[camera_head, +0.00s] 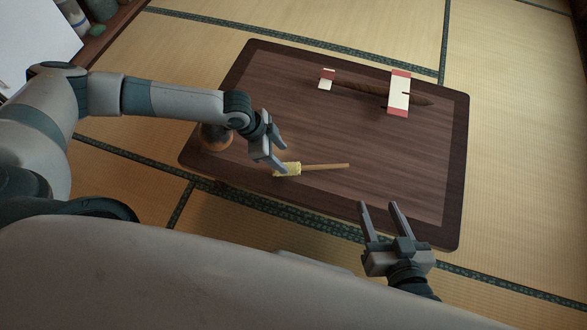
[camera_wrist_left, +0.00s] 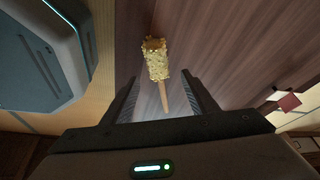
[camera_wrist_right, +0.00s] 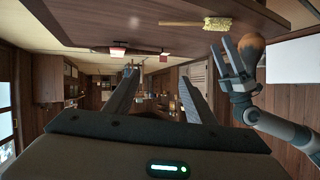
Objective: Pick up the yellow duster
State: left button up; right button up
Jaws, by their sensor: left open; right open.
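The yellow duster (camera_head: 288,169) lies on the dark wooden table (camera_head: 400,215), its wooden handle pointing right. My left gripper (camera_head: 284,157) is open and empty by the duster's fluffy yellow head. In the left wrist view the duster (camera_wrist_left: 157,62) shows between and beyond the open fingers (camera_wrist_left: 162,95), with the handle running toward the gripper. I cannot tell whether a finger touches it. My right gripper (camera_head: 379,206) is open and empty at the table's front edge, apart from the duster. The right wrist view shows the duster (camera_wrist_right: 215,24) at the top.
A round brown-orange object (camera_head: 216,137) stands on the table's left side, behind my left arm.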

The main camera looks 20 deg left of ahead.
aim_at(293, 166)
pick_arm(q)
jog(key=shift+x, duration=1.2)
pick_arm(e)
jog(key=shift+w+a+r+t+y, duration=0.2)
jog(key=shift+r+t, duration=0.1)
jog(key=shift+r, duration=0.15)
jog(key=shift+w+a+r+t+y, duration=0.1)
jog(key=shift+w+r+t, duration=0.15)
jog(key=shift+r, duration=0.2)
pick_arm(q)
jog(key=shift+d+f, duration=0.15)
jog(key=shift+f, duration=0.1)
jog(key=d+f, duration=0.1)
jog(key=d+f+b, duration=0.1)
jog(key=shift+w+f, duration=0.25)
jog(key=shift+f, duration=0.1)
jog(key=shift+w+d+f+b, duration=0.1)
jog(key=shift+d+f+b, duration=0.25)
jog(key=shift+f, duration=0.3)
jog(key=shift+a, duration=0.1)
pick_arm(e)
jog(key=r+t, duration=0.1)
jog(key=a+r+t, duration=0.1)
jog(key=r, duration=0.1)
jog(key=r+t, duration=0.1)
jog(key=r, duration=0.1)
jog(key=shift+w+a+y, duration=0.15)
jog(key=shift+w+y, duration=0.2)
jog(key=shift+y, duration=0.05)
